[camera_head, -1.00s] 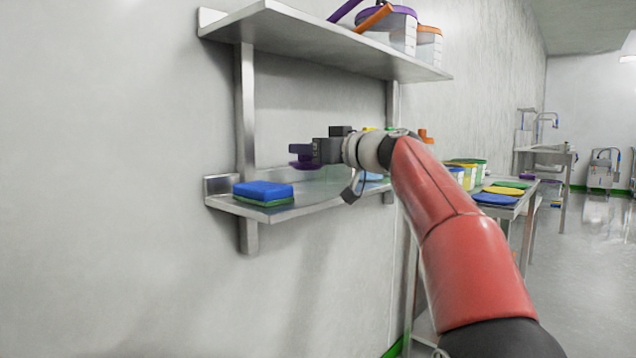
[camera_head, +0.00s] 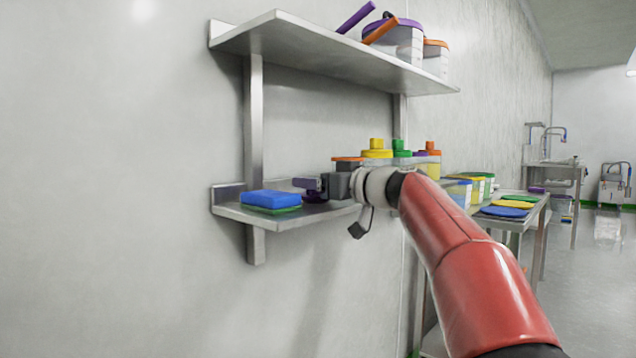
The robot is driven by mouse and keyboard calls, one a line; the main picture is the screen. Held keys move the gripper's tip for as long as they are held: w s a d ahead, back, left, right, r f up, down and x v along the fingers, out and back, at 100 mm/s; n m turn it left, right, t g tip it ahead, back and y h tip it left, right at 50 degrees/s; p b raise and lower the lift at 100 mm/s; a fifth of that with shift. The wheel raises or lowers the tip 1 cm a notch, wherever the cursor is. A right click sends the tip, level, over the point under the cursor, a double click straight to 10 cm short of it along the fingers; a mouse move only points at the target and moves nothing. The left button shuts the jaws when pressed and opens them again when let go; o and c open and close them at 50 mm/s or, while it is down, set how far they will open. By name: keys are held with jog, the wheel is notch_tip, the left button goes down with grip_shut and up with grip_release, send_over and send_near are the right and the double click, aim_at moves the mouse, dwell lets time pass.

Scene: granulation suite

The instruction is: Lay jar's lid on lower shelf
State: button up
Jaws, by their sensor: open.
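A small dark purple lid (camera_head: 308,189) with a raised knob is at lower shelf (camera_head: 228,212) height, right of the blue sponge. It appears to rest on the shelf, though its underside is hard to see. My gripper (camera_head: 322,187) is right at the lid, reaching in from the right, low over the shelf. Its jaws are open, with the lid at their tips; the fingers are small and partly hidden. I cannot tell which jar the lid belongs to.
A blue and green sponge (camera_head: 271,201) lies at the shelf's left end. Lidded containers, including a yellow one (camera_head: 377,150), stand behind my wrist. The upper shelf (camera_head: 330,56) holds tubs and overhangs the arm.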

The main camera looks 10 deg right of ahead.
jog(key=b+v, duration=0.2)
jog(key=v, duration=1)
jog(key=shift+b, duration=0.35)
